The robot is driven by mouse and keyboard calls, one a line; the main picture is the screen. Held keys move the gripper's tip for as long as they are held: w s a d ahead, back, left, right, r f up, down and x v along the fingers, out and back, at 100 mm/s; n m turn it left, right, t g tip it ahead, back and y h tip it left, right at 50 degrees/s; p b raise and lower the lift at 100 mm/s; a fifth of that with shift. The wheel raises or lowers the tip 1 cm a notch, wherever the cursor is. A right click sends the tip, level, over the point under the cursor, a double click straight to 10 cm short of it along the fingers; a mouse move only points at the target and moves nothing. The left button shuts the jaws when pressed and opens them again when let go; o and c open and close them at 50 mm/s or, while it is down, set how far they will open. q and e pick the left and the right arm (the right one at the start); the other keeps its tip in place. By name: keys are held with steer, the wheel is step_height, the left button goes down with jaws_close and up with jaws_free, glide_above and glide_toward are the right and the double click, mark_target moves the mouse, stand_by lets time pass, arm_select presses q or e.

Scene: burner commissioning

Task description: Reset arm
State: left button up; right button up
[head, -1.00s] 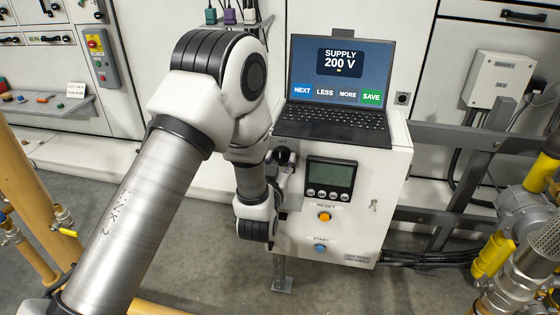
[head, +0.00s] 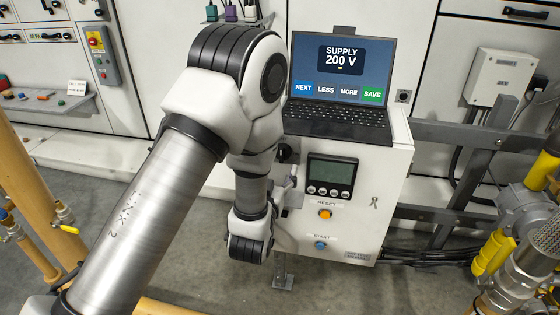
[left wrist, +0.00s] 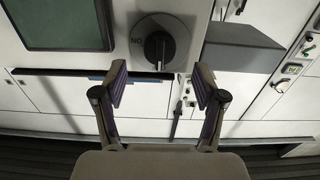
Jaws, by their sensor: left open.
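My left arm comes in from the left in the head view, and its wrist hangs low beside the left side of the white control box (head: 388,195). My left gripper (left wrist: 161,84) is open and empty in the left wrist view, its two fingers wide apart. A black rotary knob (left wrist: 159,47) on a grey plate lies beyond the fingertips, apart from them. It also shows in the head view as a dark knob (head: 285,152) at the box's left. In the head view my left gripper is largely hidden by the wrist. My right gripper is not in view.
A laptop (head: 342,65) on the box reads SUPPLY 200 V. Below are a display (head: 331,175), an orange RESET button (head: 325,214) and a blue START button (head: 321,245). Yellow pipes (head: 40,220) stand left; rails (head: 455,135) and yellow fittings (head: 494,254) stand right.

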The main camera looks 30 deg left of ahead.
arm_select(q)
steer(key=shift+v, duration=1.05)
